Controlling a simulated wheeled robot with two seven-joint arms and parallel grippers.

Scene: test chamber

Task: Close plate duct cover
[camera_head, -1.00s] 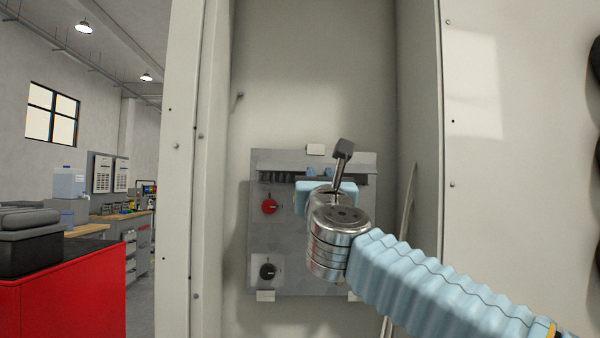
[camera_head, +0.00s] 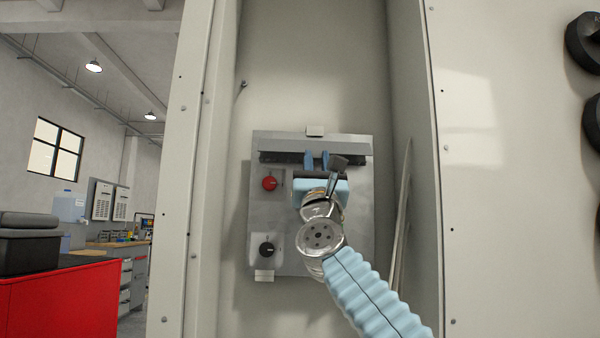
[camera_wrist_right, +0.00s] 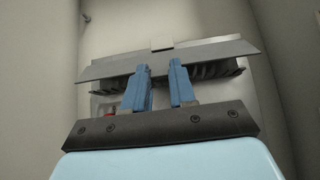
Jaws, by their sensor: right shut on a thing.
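The plate duct cover (camera_head: 345,146) is a long grey metal strip across the top of the wall panel. It also shows in the right wrist view (camera_wrist_right: 110,68), tilted out over the dark slotted duct (camera_wrist_right: 222,70), whose teeth show below its edge on both sides. My right gripper (camera_head: 316,160) points up at the duct from below. Its two blue fingers, clear in the right wrist view (camera_wrist_right: 160,88), reach the cover's lower edge near its middle and are shut on it with a gap between them. The exact contact is hard to see. My left gripper is not in view.
The grey panel (camera_head: 357,220) carries a red knob (camera_head: 269,183) and a black knob (camera_head: 266,249) left of my arm. Cabinet side walls (camera_head: 414,150) stand close on both sides. A red cabinet (camera_head: 60,300) is far left.

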